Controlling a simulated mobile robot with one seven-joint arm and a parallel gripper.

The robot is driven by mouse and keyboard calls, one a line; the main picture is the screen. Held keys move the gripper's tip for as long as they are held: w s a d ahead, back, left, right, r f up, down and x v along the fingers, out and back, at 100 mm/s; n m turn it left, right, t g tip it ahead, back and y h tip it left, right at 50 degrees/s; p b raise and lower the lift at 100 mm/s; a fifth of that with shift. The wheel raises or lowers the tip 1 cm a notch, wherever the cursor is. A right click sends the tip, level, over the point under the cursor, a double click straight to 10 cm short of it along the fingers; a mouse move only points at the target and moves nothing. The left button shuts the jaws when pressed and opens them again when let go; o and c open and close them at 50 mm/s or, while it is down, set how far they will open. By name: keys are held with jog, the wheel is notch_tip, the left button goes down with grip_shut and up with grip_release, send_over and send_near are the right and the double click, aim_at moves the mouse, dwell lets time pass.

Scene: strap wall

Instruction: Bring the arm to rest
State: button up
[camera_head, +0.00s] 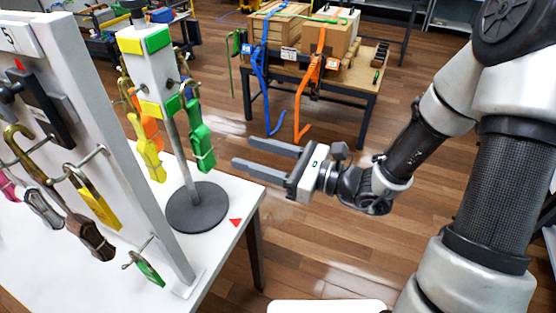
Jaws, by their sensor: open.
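My gripper (268,157) is in the middle of the head view, at the end of my arm, which comes in from the right. Its two long grey fingers point left and stand apart, with nothing between them. It hangs over the wooden floor, just beyond the white table's right edge. The fingertips are to the right of the green strap (200,140) on the post stand and look apart from it; the depth between them is hard to tell.
A white table (85,270) at left carries a wall panel (90,110) with hooked straps and a round-based post stand (197,207). A wooden table (350,80) with boxes and blue and orange straps stands behind. Open floor (320,245) lies below my gripper.

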jog(key=v, duration=0.6)
jog(key=s+r+n+g+h+p, duration=0.25)
jog(key=s+n+g+h, duration=0.55)
jog(key=s+n, duration=0.6)
jog(key=w+d+r+n+t+h+p, duration=0.2)
jog(key=d+r+n+t+h+p, duration=0.2)
jog(key=d+r, duration=0.8)
jog(key=d+n+t+h, duration=0.2)
jog(key=n+h, duration=0.2)
jog(key=shift+r+t+h, duration=0.3)
jog(key=shift+r+t, duration=0.1)
